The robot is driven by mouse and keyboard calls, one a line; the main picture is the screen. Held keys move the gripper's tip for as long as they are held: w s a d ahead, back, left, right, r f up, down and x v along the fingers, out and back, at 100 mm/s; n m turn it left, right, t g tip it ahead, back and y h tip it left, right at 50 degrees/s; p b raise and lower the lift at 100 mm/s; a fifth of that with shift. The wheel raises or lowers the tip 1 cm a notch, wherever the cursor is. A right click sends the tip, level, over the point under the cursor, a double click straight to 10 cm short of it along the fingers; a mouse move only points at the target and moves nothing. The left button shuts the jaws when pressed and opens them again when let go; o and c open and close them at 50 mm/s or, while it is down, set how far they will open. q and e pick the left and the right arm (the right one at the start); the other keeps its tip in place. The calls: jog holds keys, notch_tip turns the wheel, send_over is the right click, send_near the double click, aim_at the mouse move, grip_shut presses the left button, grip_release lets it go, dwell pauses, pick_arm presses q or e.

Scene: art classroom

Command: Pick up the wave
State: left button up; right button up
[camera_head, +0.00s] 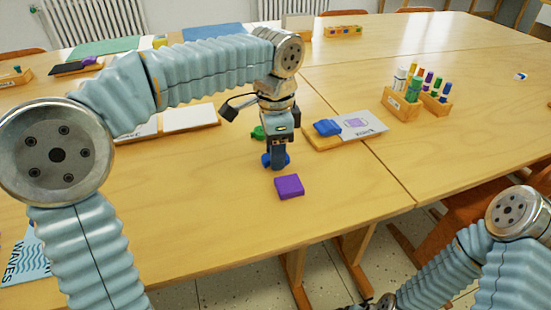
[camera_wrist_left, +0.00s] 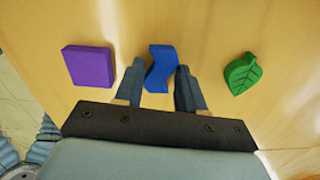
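The wave is a blue wavy block (camera_wrist_left: 160,68) lying on the wooden table. In the left wrist view it sits between the two fingers of my left gripper (camera_wrist_left: 160,82), with a visible gap at each side near the fingertips. In the head view my left gripper (camera_head: 275,160) points down at the table, and the blue wave (camera_head: 266,160) shows only in part beside the fingers. My left gripper is open. My right arm is at the lower right, with its gripper fingers out of frame.
A purple block (camera_head: 289,186) lies just in front of the gripper. A green leaf block (camera_wrist_left: 243,73) lies on the wave's other side. A board with a blue piece (camera_head: 327,127) and a wooden marker holder (camera_head: 402,103) stand to the right. The table's front is clear.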

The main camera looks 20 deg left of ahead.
pick_arm(q)
jog(key=c, duration=0.5)
jog(key=shift+c, duration=0.2)
